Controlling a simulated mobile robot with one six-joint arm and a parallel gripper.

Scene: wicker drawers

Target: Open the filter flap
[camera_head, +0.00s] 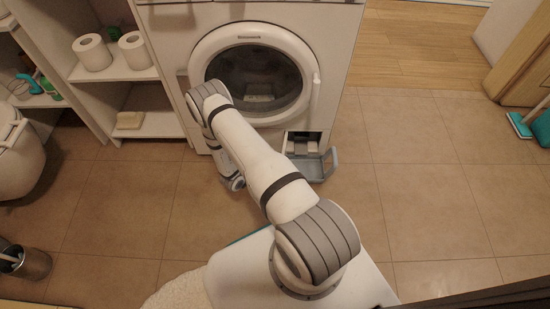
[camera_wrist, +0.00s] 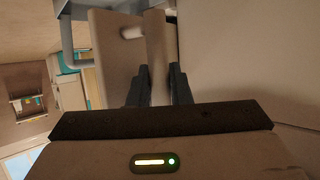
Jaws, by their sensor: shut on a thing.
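At the lower right of the white washing machine (camera_head: 338,75), a small square opening (camera_head: 303,143) is uncovered, with pale parts inside. A blue-grey frame-like flap (camera_head: 318,168) stands out from it, tilted forward. My gripper (camera_wrist: 158,85) has its dark fingers on both sides of a pale upright bar (camera_wrist: 155,45) and is shut on it. A short peg joins this bar to a pale panel (camera_wrist: 110,50). I cannot tell whether the bar belongs to the flap. In the head view my arm reaches down left of the opening, and the fingertips are hidden.
The round washer door (camera_head: 258,82) is closed above the opening. A shelf (camera_head: 155,122) with toilet rolls stands at the left. A bin (camera_head: 30,262) is at the lower left and a teal brush (camera_head: 520,124) at the right.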

